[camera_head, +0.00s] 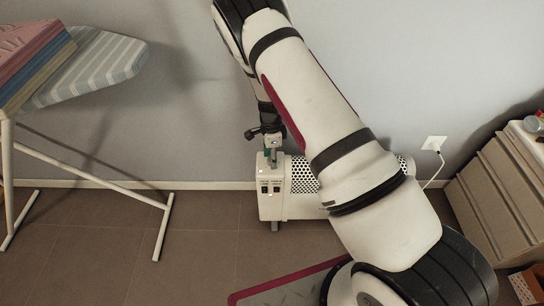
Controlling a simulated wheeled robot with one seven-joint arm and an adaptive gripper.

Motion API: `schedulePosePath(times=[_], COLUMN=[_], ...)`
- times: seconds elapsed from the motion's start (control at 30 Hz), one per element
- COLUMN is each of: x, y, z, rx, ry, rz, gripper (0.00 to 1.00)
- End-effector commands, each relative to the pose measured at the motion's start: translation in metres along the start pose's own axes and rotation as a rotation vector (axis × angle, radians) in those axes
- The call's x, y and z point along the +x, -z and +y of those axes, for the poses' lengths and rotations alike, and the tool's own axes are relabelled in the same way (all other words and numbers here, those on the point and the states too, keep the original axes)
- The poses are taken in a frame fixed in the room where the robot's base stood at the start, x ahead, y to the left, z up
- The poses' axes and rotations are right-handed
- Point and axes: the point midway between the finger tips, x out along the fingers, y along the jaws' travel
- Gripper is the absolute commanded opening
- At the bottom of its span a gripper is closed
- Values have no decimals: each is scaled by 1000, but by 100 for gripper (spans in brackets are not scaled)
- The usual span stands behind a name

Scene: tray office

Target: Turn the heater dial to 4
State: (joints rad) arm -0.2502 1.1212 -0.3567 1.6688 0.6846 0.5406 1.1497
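A white heater (267,208) with a perforated grille stands on the floor against the wall. Its end panel faces me and carries small dark switches or markings. My arm crosses in front of it and hides much of its right part. My gripper (270,158) points down at the top of the heater's left end, at or just above the surface. I cannot make out the dial or its numbers; the gripper covers the spot below it. The fingers are too small to tell whether they are open, shut or touching anything.
An ironing board (95,75) with folded cloths (35,60) stands at the left. A white wall socket (434,143) with a cord is right of the heater. A beige cabinet (500,195) stands at the right. A red-edged mat (285,285) lies in front. Floor at centre-left is clear.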

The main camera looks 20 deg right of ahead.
Motion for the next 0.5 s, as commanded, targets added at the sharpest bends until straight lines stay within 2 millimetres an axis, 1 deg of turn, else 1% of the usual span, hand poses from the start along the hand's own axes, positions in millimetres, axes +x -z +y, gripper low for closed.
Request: schedulePosePath(times=[0.23,0.33,0.43,0.5], x=[0,-4,-13,-25], y=[0,0,0,0], z=[0,0,-1,-1], rx=[0,0,0,-1], ry=[0,1,2,3], rz=[0,0,1,0], gripper=[47,47,47,47])
